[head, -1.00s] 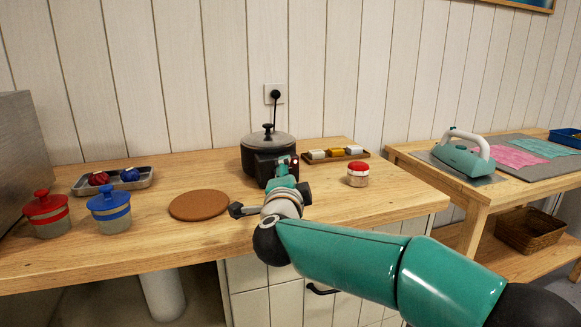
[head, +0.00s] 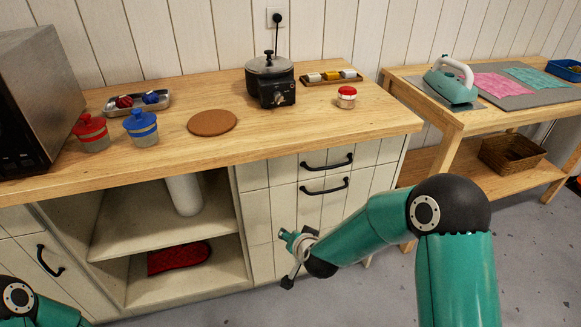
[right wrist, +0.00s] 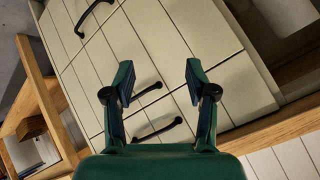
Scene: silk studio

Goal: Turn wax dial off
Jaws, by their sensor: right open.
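The wax pot (head: 269,68) is a dark pot with a lid, set on a black heater base. The wax dial (head: 279,98) is a small pale knob on the base's front face; its setting is too small to read. My right gripper (head: 290,262) is low in front of the drawers, below the counter and well apart from the pot. In the right wrist view my right gripper (right wrist: 160,85) is open and empty, with drawer fronts beyond it. Only part of my left arm shows at the bottom left of the head view; its gripper is out of frame.
The wooden counter (head: 330,122) also holds a red-lidded jar (head: 346,97), a cork mat (head: 212,122), a tray of wax blocks (head: 332,78), and red (head: 91,132) and blue (head: 141,127) lidded pots. Black drawer handles (head: 326,186) stick out near my right arm. An iron (head: 450,80) stands on the right table.

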